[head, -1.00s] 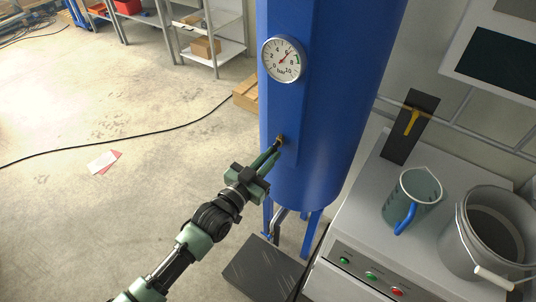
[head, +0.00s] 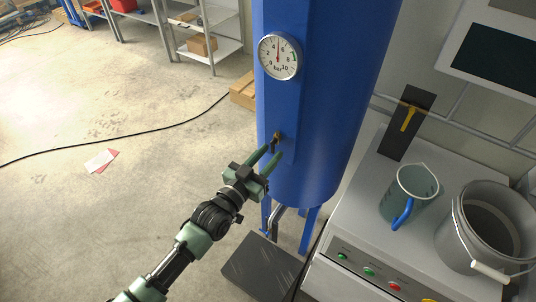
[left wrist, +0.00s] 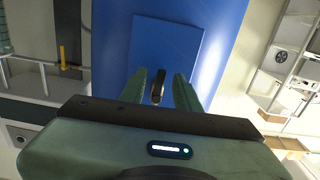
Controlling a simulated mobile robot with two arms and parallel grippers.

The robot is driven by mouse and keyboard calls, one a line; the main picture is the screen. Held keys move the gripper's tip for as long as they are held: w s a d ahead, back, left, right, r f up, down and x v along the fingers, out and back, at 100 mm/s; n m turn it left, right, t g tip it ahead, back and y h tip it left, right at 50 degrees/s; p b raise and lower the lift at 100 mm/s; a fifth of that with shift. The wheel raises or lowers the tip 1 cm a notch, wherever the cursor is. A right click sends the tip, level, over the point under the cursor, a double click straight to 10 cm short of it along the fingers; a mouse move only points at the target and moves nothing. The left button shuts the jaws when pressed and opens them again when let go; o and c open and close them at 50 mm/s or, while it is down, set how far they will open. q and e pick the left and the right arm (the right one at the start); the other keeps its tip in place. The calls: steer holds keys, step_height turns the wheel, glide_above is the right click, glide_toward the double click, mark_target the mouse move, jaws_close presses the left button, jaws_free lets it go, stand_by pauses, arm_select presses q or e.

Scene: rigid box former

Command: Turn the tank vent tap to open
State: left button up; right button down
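The blue tank (head: 325,110) stands upright in the middle of the head view. Its vent tap (head: 277,138) is a small brass fitting with a dark handle on the tank's front, below the gauge. My left gripper (head: 269,158) is open just below and in front of the tap, its green fingers apart and not closed on it. In the left wrist view the tap (left wrist: 158,87) shows between the two fingertips, its dark handle lying roughly along the fingers. The round pressure gauge (head: 279,56) has its needle nearly straight up, around 5 bar. My right gripper is out of view.
Right of the tank, a grey bench (head: 350,215) carries a measuring jug (head: 414,190) and a grey bucket (head: 490,228). A dark slab (head: 260,266) lies below the tank. The floor at left is mostly clear.

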arm_select(q)
steer(key=b+v, duration=0.1)
steer(key=v, duration=0.6)
steer(key=shift+s+a, duration=0.25)
steer(key=shift+s, duration=0.05)
stand_by(0.3)
